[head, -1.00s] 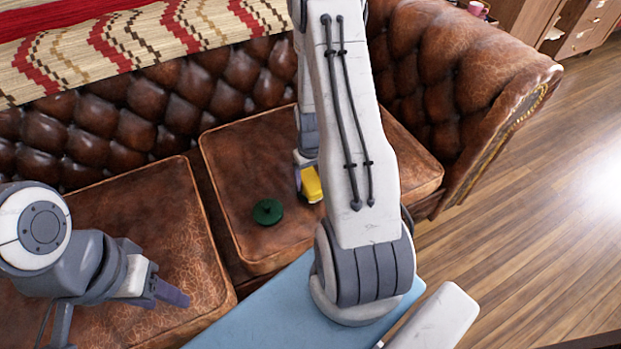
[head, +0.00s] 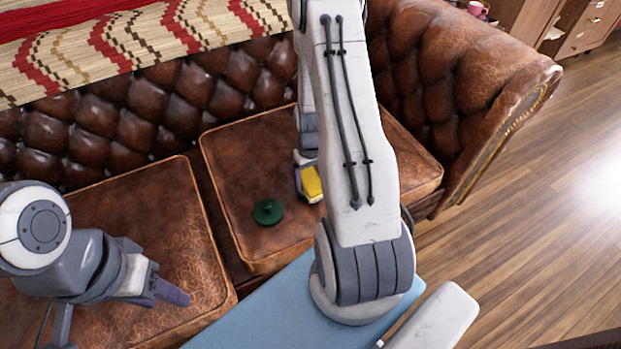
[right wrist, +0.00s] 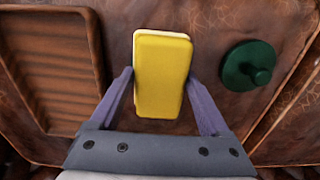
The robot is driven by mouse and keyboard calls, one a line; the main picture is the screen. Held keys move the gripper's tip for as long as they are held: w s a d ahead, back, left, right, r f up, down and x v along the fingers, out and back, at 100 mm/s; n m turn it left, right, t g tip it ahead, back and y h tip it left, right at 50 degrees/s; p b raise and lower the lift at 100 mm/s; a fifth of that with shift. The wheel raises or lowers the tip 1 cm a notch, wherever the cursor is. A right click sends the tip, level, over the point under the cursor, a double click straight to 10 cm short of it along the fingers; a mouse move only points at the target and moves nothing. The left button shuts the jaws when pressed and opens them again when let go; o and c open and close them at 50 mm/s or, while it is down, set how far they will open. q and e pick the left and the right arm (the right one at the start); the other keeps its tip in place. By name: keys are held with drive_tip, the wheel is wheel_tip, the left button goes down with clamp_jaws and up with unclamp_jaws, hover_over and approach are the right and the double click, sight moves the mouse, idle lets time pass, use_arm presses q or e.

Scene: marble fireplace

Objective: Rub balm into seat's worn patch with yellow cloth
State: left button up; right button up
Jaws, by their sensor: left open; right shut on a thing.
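The yellow cloth (right wrist: 163,75) is a block-like pad with a pale edge, held between the fingers of my right gripper (right wrist: 162,90). In the head view the cloth (head: 311,183) shows over the right seat cushion (head: 240,165), partly hidden by my right arm. I cannot tell whether it touches the leather. A dark green round lid with a knob (head: 268,211) lies on the same cushion, left of the cloth; it also shows in the right wrist view (right wrist: 248,66). My left gripper (head: 172,292) is open and empty over the left cushion (head: 150,230). No worn patch is clearly distinct.
A ribbed brown tray-like thing (right wrist: 50,60) shows at the left of the right wrist view. The tufted backrest (head: 140,110) carries a patterned blanket (head: 120,45). The sofa arm (head: 480,90) rises at right. A blue surface (head: 260,310) lies in front.

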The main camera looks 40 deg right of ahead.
sight(310, 179)
idle(0.3)
wheel_tip(310, 179, up, 7)
drive_tip(key=p, duration=0.7)
idle(0.7)
drive_tip(key=w+a+r+n, duration=0.1)
drive_tip(key=w+a+r, duration=0.1)
drive_tip(key=a+r, duration=0.55)
drive_tip(key=w+a+r+n, duration=0.25)
drive_tip(key=a+r, duration=0.25)
drive_tip(key=a, duration=0.5)
wheel_tip(310, 179, up, 11)
drive_tip(key=s+p, duration=0.2)
drive_tip(key=p, duration=1.7)
drive_tip(key=shift+d+m+p, duration=0.15)
drive_tip(key=shift+m+p, duration=0.2)
drive_tip(key=shift+m, duration=0.1)
